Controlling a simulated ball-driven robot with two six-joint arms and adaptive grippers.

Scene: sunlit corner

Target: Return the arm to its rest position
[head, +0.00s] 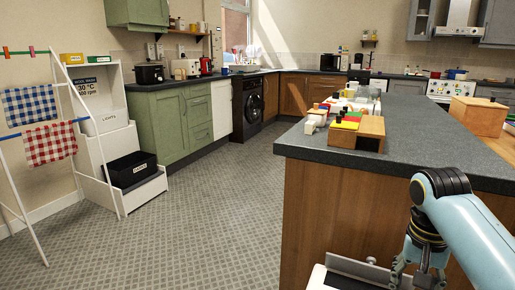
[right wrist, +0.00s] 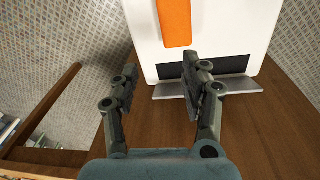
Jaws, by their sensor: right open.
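My right arm (head: 468,225) comes in from the lower right in the head view, light blue with dark joints. It bends down beside the island's wooden side. My right gripper (head: 418,280) hangs low at the bottom edge, partly cut off. In the right wrist view the same gripper (right wrist: 155,75) has its two dark fingers spread apart, with nothing between them. My left arm and gripper do not show.
The kitchen island (head: 420,140) has a dark top and wooden sides close to my right arm. A wooden organiser (head: 371,133) and other small items stand on it. A white step shelf (head: 95,150) and a drying rack (head: 75,130) stand left. Open tiled floor (head: 200,220) lies between.

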